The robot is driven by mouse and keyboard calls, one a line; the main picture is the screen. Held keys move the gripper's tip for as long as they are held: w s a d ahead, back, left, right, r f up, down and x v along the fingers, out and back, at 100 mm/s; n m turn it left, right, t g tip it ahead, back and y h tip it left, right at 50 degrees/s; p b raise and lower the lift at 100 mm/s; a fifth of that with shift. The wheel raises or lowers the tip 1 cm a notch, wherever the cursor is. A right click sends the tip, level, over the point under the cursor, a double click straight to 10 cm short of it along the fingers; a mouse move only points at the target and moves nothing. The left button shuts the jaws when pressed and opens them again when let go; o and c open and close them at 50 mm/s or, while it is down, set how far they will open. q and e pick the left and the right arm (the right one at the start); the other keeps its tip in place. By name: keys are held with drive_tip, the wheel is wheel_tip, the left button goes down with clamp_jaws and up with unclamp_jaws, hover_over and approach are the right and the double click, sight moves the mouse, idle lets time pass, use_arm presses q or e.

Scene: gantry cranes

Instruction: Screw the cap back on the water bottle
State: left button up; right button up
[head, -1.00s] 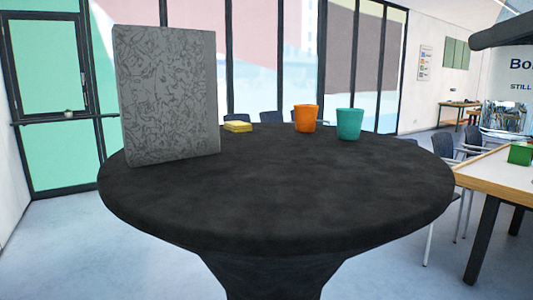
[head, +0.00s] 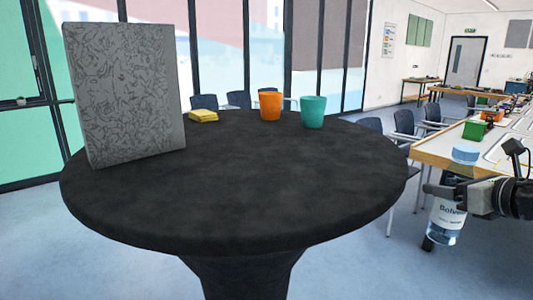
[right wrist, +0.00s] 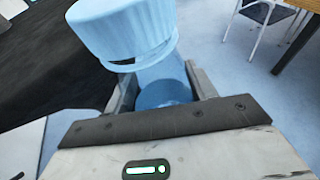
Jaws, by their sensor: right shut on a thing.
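A clear water bottle (head: 447,222) with a white label hangs roughly upright, slightly tilted, at the right of the head view. My right gripper (head: 446,192) is shut around its upper part, beyond the table's right edge. A light blue cap (head: 465,154) shows at the bottle's top, above the gripper. In the right wrist view the ribbed cap (right wrist: 125,28) looms close over the bottle's neck (right wrist: 163,85), with a dark gap under its rim. I cannot tell how firmly it sits. The fingers hide part of the bottle. My left gripper is not in view.
A round black table (head: 240,190) carries a grey patterned box (head: 125,95), a yellow block (head: 203,116), an orange cup (head: 270,106) and a teal cup (head: 313,112). Its middle and front are clear. A wooden-edged table (head: 440,158) and chairs stand at the right.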

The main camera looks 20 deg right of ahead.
drive_tip(key=w+a+f+b, duration=0.1)
drive_tip(key=w+a+f, duration=0.1)
drive_tip(key=a+f, duration=0.6)
drive_tip(key=w+a+f+b, duration=0.1)
drive_tip(key=w+a+f, duration=0.1)
drive_tip(key=a+f, duration=0.6)
drive_tip(key=s+a+f+b, duration=0.1)
drive_tip(key=a+f+b, duration=0.1)
drive_tip(key=a+f, duration=0.6)
drive_tip(key=s+a+r+b, duration=0.1)
drive_tip(key=s+a, duration=0.3)
drive_tip(key=a, duration=0.5)
drive_tip(key=s+a+r, duration=0.2)
drive_tip(key=s+a, duration=0.3)
drive_tip(key=a, duration=0.5)
drive_tip(key=shift+s+a+r+m+h+b, duration=0.2)
drive_tip(key=shift+s+m+h+b, duration=0.1)
drive_tip(key=shift+h+b, duration=0.1)
drive_tip(key=shift+w, duration=0.15)
drive_tip(key=n+g+y, duration=0.1)
drive_tip(key=n+y, duration=0.1)
drive_tip(key=y, duration=0.1)
drive_tip(key=a+n+g+y, duration=0.1)
drive_tip(key=n+y, duration=0.2)
drive_tip(key=w+a+r+n+g+y, duration=0.1)
drive_tip(key=n+y, duration=0.2)
